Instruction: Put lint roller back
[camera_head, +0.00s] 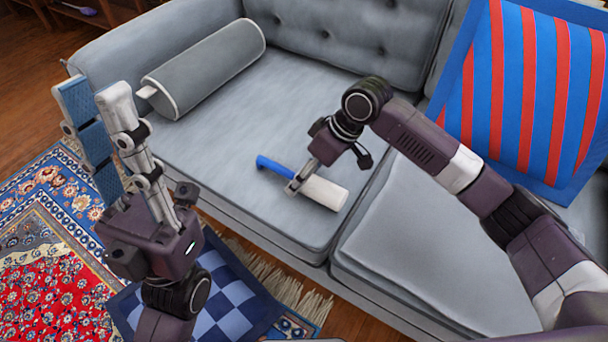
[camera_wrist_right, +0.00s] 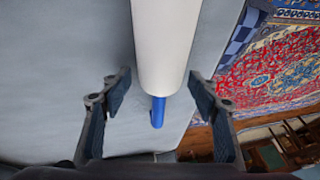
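The lint roller, with a white roll (camera_head: 326,193) and a blue handle (camera_head: 274,165), lies on the grey sofa's left seat cushion. In the right wrist view its white roll (camera_wrist_right: 167,45) runs between the fingers, with the blue handle (camera_wrist_right: 158,112) beyond it. My right gripper (camera_head: 298,186) is at the lint roller, near where roll and handle meet. Its fingers (camera_wrist_right: 158,80) are open, with gaps on both sides of the roller. My left gripper (camera_head: 96,98) is raised over the rug side, fingers apart, empty, far from the roller.
A grey bolster (camera_head: 205,68) lies on the sofa's left end. A striped red and blue cushion (camera_head: 530,90) leans at the right. A patterned rug (camera_head: 45,240) and a blue checked cushion (camera_head: 225,310) are on the floor. Seat around the roller is clear.

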